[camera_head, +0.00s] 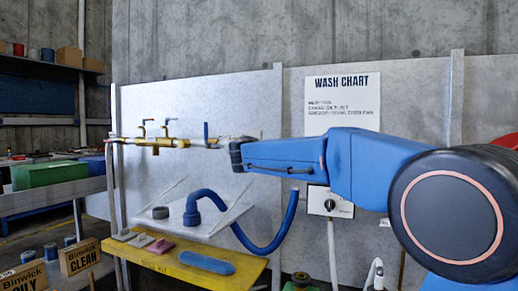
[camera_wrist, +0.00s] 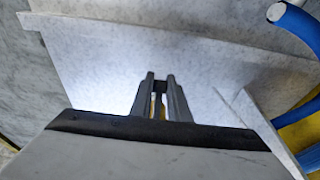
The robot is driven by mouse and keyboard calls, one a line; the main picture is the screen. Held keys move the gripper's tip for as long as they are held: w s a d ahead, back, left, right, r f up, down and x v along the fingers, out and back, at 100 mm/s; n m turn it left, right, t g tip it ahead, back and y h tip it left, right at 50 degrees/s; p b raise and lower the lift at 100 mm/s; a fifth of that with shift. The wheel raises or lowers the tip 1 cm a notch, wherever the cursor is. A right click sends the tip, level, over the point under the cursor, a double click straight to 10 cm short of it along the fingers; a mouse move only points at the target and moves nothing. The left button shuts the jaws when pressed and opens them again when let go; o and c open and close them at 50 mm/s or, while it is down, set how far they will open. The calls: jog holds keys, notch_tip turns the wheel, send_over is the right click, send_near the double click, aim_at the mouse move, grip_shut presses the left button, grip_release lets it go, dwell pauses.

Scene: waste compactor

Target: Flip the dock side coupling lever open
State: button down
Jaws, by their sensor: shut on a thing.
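A horizontal pipe with brass fittings (camera_head: 160,142) runs along the grey wall panel. A blue lever (camera_head: 206,131) stands upright on the pipe, left of my gripper. My gripper (camera_head: 237,149) is at the pipe's right end, where the wrist hides most of the coupling. In the wrist view, my gripper's two fingers (camera_wrist: 161,80) are close together on a small dark piece (camera_wrist: 160,87), which looks like the coupling lever. A bit of yellow shows below it between the fingers. Whether the lever is open or closed cannot be told.
A blue hose (camera_head: 262,248) hangs below in a loop, its end fitting (camera_head: 191,212) over a sloped grey shelf (camera_head: 215,222). A yellow bench (camera_head: 190,272) stands underneath. A switch box (camera_head: 329,203) is on the wall below my arm. A wash chart (camera_head: 342,100) hangs above.

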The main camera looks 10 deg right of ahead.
jog(key=shift+s+a+f+m+g+h, duration=0.15)
jog(key=shift+s+m+g+h, duration=0.4)
jog(key=shift+m+g+h, duration=0.75)
jog(key=shift+s+a+r+m+g+h, duration=0.15)
jog(key=shift+s+m+g+h, duration=0.35)
jog(key=shift+m+g+h, duration=0.8)
jog(key=shift+s+a+f+m+g+h, duration=0.1)
jog(key=shift+s+a+m+g+h, duration=0.3)
jog(key=shift+m+g+h, duration=0.9)
jog(key=shift+s+d+h, duration=0.15)
jog(key=shift+s+h, duration=0.1)
jog(key=shift+h, duration=0.15)
jog(key=c, duration=1.7)
grip_release()
jog(key=v, duration=1.7)
jog(key=shift+s+f, duration=0.15)
jog(key=shift+s, duration=0.05)
